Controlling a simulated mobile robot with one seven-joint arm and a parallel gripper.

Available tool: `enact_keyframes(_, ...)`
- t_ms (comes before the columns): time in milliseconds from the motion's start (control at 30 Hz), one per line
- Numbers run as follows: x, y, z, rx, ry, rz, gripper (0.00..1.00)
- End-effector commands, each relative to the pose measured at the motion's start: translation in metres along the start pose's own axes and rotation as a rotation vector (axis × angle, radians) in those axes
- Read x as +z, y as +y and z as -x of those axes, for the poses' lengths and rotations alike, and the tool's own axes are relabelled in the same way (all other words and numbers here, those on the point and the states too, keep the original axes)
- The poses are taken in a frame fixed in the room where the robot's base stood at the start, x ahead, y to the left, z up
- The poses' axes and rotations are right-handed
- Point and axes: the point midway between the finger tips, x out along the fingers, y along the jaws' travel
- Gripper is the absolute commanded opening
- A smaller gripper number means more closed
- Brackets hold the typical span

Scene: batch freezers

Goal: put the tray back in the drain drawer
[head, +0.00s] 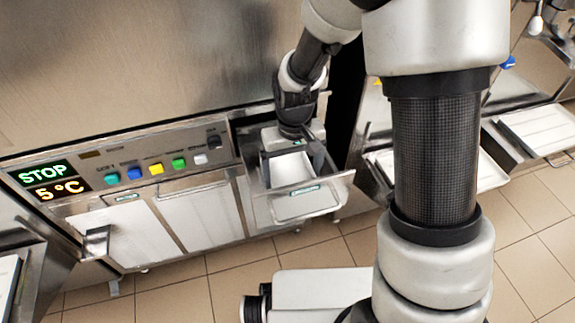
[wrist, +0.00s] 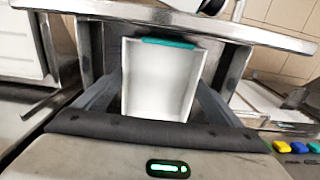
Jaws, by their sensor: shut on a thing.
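A small white open tray (wrist: 160,85) with a teal strip on its far edge fills the space between my two fingers in the wrist view. My gripper (head: 290,158) points downward and is shut on this tray (head: 290,170), with one finger along each side. The drain drawer (head: 335,180) is pulled out from the machine front, and its metal frame surrounds the tray in the head view. Its front bar (wrist: 245,34) crosses beyond the tray in the wrist view. I cannot tell whether the tray rests on the drawer or is just above it.
The control panel (head: 165,166) with coloured buttons and a lit STOP and 5 °C display is left of the drawer. White front panels (head: 200,214) are below it. Another machine with a white tray (head: 538,128) stands at the right. Tiled floor (head: 225,285) lies in front.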

Motion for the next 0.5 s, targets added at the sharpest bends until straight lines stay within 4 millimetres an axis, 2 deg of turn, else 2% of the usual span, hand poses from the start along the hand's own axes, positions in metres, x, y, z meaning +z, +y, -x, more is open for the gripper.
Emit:
enact_keyframes(267,-0.043,0.000,-0.002,0.000,0.004,0.000,0.65)
enact_keyframes(333,-0.039,0.000,-0.012,0.000,0.000,-0.001,0.65)
enact_keyframes(500,-0.040,0.000,-0.012,0.000,0.002,-0.001,0.65)
